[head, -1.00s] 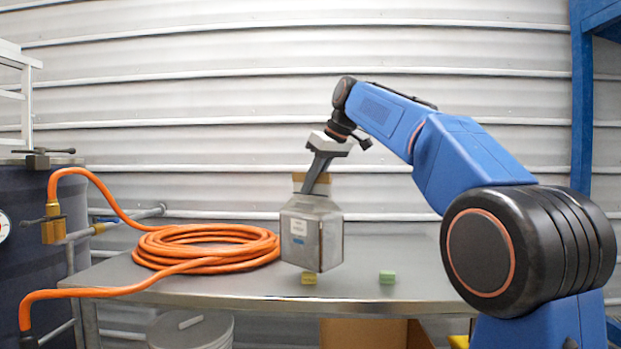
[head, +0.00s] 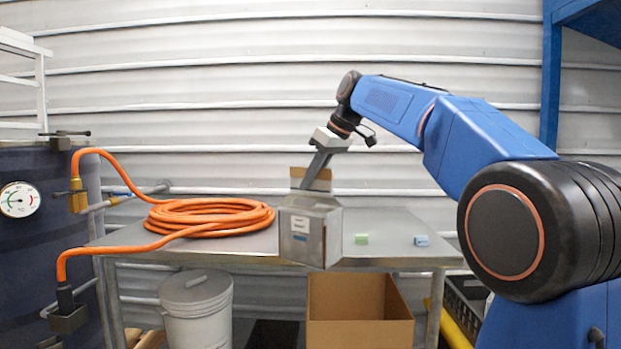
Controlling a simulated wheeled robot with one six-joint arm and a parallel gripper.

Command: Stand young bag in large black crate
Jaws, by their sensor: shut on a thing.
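The young bag (head: 305,232) is a grey, boxy bag with a small white and blue label and a brown top band. It hangs upright in front of the steel table's front edge. My gripper (head: 317,169) is shut on its top, with one grey finger seen across the band. I cannot surely make out the large black crate. A dark flat shape (head: 272,334) under the table and a black box-like thing (head: 466,303) at the lower right are both only partly seen.
Below stand a lidded white bucket (head: 196,310) and an open cardboard box (head: 360,333). A dark tank (head: 25,260) with a gauge is at left.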

